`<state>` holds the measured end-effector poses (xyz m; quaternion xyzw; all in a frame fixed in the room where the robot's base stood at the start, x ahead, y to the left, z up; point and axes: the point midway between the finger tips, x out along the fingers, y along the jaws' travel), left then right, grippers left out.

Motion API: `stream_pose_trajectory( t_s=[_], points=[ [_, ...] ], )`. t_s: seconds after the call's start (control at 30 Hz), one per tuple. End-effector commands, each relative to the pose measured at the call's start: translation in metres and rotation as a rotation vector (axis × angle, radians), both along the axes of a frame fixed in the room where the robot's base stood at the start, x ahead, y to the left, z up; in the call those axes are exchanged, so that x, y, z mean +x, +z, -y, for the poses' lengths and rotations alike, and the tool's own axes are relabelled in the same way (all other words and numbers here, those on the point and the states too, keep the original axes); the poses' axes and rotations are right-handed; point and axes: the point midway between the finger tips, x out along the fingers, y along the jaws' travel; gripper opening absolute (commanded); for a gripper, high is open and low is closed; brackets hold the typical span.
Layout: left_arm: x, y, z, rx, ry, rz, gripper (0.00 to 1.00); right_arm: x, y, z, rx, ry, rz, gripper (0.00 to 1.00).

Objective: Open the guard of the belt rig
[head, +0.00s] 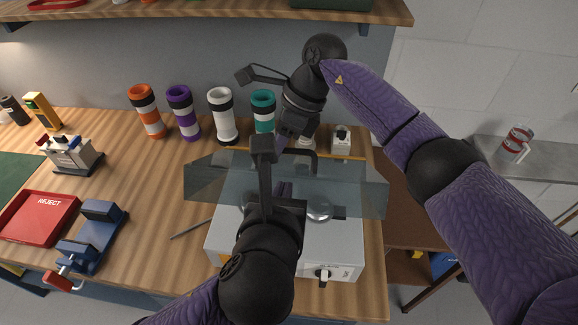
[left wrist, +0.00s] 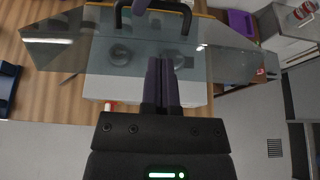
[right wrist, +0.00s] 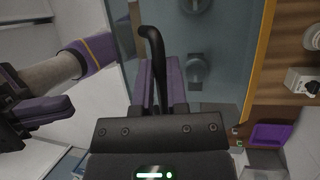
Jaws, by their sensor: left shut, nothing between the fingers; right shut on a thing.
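The belt rig (head: 345,240) is a pale grey box at the front right of the bench, with round pulleys on top. Its clear bluish guard (head: 358,197) spreads above the box; its exact angle is hard to tell. My right gripper (head: 283,142) is at the guard's far side, shut on the black guard handle (right wrist: 152,45), which shows between its purple fingers in the right wrist view. My left gripper (head: 284,190) is shut and empty over the middle of the rig. In the left wrist view the handle (left wrist: 187,12) is beyond its fingers.
Several banded tubes, including a white one (head: 220,115), stand along the back. A red reject tray (head: 42,218) and a blue clamp (head: 92,235) are at the left. A thin rod (head: 190,228) lies left of the rig. The bench between has free room.

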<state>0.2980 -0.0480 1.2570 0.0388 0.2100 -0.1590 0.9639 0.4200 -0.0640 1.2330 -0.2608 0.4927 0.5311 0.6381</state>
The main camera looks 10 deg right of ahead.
Motion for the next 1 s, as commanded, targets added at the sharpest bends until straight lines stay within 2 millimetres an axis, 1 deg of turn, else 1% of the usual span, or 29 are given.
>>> stream_pose_trajectory(
  t_s=[0.03, 0.2, 0.3, 0.4, 0.53, 0.8, 1.0],
  points=[
    [0.009, -0.005, 0.002, 0.001, 0.003, -0.002, 0.0, 0.001, -0.004, 0.003, -0.011, -0.009, 0.001, 0.0],
    [0.039, -0.02, 0.013, 0.0, 0.005, -0.004, 0.0, 0.001, -0.004, 0.003, -0.011, -0.009, 0.001, 0.0],
    [0.054, -0.027, 0.017, -0.001, 0.005, -0.004, 0.0, 0.001, -0.003, 0.003, -0.011, -0.009, 0.001, 0.0],
    [0.063, -0.032, 0.021, -0.002, 0.004, -0.004, 0.0, 0.001, -0.003, 0.003, -0.011, -0.009, 0.001, 0.0],
    [0.069, -0.035, 0.022, -0.003, 0.004, -0.005, 0.0, 0.001, -0.004, 0.003, -0.011, -0.009, 0.001, 0.0],
    [0.07, -0.035, 0.023, -0.003, 0.004, -0.005, 0.0, 0.001, -0.004, 0.003, -0.011, -0.009, 0.001, 0.0],
    [0.079, -0.024, 0.026, 0.014, 0.004, -0.053, 0.0, 0.001, -0.003, 0.003, -0.011, -0.009, 0.001, 0.0]
  ],
)
